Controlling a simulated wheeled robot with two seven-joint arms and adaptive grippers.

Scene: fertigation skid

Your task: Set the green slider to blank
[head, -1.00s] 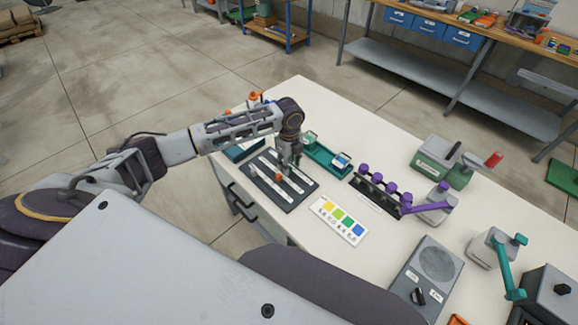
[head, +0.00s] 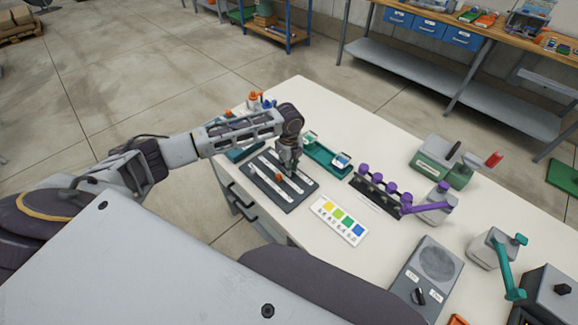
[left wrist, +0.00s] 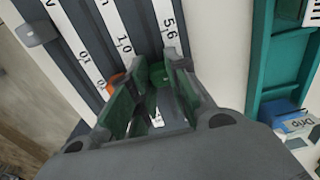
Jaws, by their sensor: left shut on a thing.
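The dark slider panel (head: 300,198) lies on the white table, with several pale scale strips. My left gripper (head: 290,170) reaches down over its right strip. In the left wrist view, the green slider (left wrist: 158,75) sits between the fingers of my left gripper (left wrist: 150,92), which is shut on it. That strip shows "5.6" above the slider; the slider's exact reading is hidden by the fingers. My right gripper is not in view.
A teal tray (head: 325,159) lies just right of the gripper. Purple knobs and a purple lever (head: 425,207) stand further right. A strip of white table lies between them.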

